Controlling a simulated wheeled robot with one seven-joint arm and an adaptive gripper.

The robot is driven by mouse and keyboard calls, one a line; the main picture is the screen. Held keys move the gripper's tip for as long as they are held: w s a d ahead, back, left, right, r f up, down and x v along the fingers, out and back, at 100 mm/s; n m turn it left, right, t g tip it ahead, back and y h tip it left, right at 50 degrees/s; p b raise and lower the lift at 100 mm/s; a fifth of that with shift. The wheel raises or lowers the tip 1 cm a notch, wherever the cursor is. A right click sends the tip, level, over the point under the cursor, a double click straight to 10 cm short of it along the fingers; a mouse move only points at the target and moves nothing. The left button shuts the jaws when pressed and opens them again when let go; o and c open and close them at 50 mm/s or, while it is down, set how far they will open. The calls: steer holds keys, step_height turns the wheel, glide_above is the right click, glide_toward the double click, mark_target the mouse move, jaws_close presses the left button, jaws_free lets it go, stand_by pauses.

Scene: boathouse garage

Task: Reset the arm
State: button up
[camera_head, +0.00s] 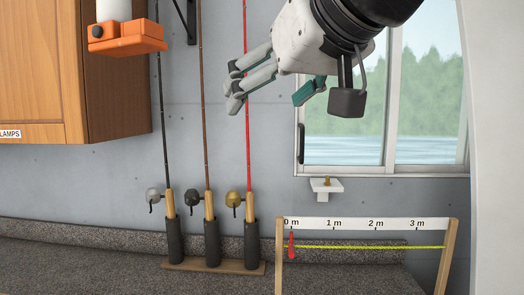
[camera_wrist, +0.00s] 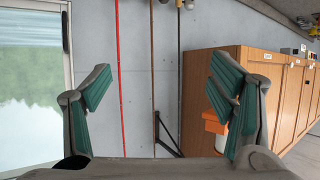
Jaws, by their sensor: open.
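My gripper (camera_head: 272,92) shows at the top middle of the head view, reaching in from the upper right. It is raised well above the counter, in front of the wall and beside the window. In the wrist view my gripper (camera_wrist: 160,92) has its two teal-padded fingers wide apart, with nothing between them. Behind the gap are the wall and the fishing rods. The gripper touches nothing that I can see.
Several fishing rods (camera_head: 207,150) stand in a holder on the grey counter (camera_head: 110,270). A measuring frame (camera_head: 360,224) stands at the front right. A wooden cabinet (camera_head: 40,70) and an orange device (camera_head: 127,38) are upper left. A window (camera_head: 420,100) is right.

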steer(key=s+d+f+m+g+h, duration=0.1)
steer(key=s+d+f, duration=0.3)
steer(key=f, duration=0.6)
steer(key=s+d+f+m+g+h, duration=0.2)
steer(key=s+d+f, duration=0.3)
steer(key=d+f, duration=0.3)
steer(key=s+d+f+m+g+h, duration=0.2)
steer(key=d+f, duration=0.4)
steer(key=f, duration=0.6)
steer(key=s+g+h, duration=0.1)
steer(key=s, duration=0.1)
steer(key=shift+s+f+g, duration=0.3)
steer(key=shift+s, duration=0.1)
